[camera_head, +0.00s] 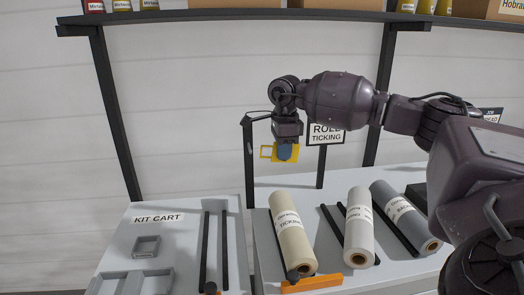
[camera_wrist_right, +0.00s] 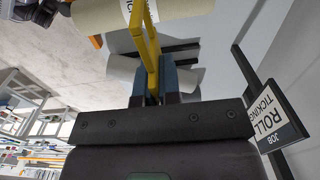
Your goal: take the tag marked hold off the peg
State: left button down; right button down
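A yellow tag (camera_head: 266,152) with an open loop at its left end is at my right gripper (camera_head: 285,152) in the head view. The blue fingertips are closed on the tag, with yellow showing on both sides. In the right wrist view the yellow tag (camera_wrist_right: 151,52) stands out from between the blue fingers (camera_wrist_right: 154,82). No writing on it is readable. A dark post (camera_head: 247,165) with a short arm at its top stands just left of the gripper. I cannot tell whether the tag touches any peg. My left gripper is not in view.
A "ROLL TICKING" sign (camera_head: 326,133) stands close right of the gripper. Below lie a cream roll (camera_head: 291,232), a white roll (camera_head: 359,227) and a grey roll (camera_head: 405,215). The kit cart (camera_head: 180,240) is at left. A shelf (camera_head: 230,14) runs above.

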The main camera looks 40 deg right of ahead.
jog(key=shift+w+a+f, duration=0.2)
jog(key=shift+w+a, duration=0.5)
jog(key=shift+a, duration=0.35)
jog(key=shift+s+a, duration=0.5)
jog(key=shift+s, duration=0.4)
